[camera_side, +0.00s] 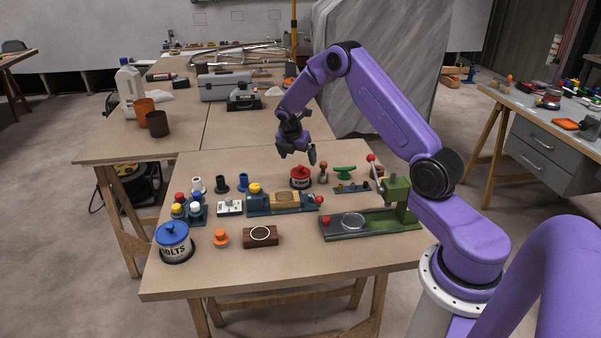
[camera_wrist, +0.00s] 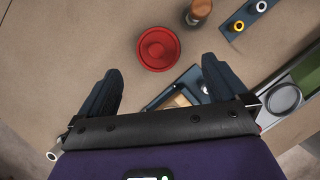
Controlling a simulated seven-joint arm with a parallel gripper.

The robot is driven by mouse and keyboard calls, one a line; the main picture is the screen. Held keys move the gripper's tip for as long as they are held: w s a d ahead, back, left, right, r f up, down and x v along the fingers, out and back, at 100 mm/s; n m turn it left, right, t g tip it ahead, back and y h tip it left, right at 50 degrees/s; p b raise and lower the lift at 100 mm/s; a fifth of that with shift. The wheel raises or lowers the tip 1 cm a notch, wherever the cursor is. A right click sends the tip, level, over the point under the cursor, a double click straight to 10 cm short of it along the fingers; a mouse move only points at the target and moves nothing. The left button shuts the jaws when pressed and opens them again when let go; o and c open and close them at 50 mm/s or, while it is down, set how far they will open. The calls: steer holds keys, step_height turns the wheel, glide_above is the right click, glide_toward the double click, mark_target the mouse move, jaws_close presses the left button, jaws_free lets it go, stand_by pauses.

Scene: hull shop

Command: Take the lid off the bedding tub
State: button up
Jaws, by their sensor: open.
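A small tub with a red knobbed lid (camera_side: 301,171) stands on the near bench, its lid on. Its dark label is too small to read, so I cannot confirm that it is the bedding tub. My gripper (camera_side: 297,154) is open and empty, above this tub. In the wrist view the round red lid (camera_wrist: 157,48) lies just beyond and between the fingertips of my gripper (camera_wrist: 162,68), apart from them. A larger tub with a blue lid (camera_side: 172,232), labelled BOLTS, stands at the bench's front left.
A brown-handled stamp (camera_side: 323,170) and a green-handled tool (camera_side: 345,172) stand right of the red-lidded tub. A blue vise-like fixture (camera_side: 285,204) lies in front. A green press (camera_side: 395,191) stands at right. Bare bench (camera_side: 300,262) lies along the front.

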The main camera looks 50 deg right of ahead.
mark_target(300, 168)
steer(key=shift+x, duration=3.3)
steer(key=shift+w+a, duration=0.15)
steer(key=shift+w, duration=0.05)
steer(key=c, duration=1)
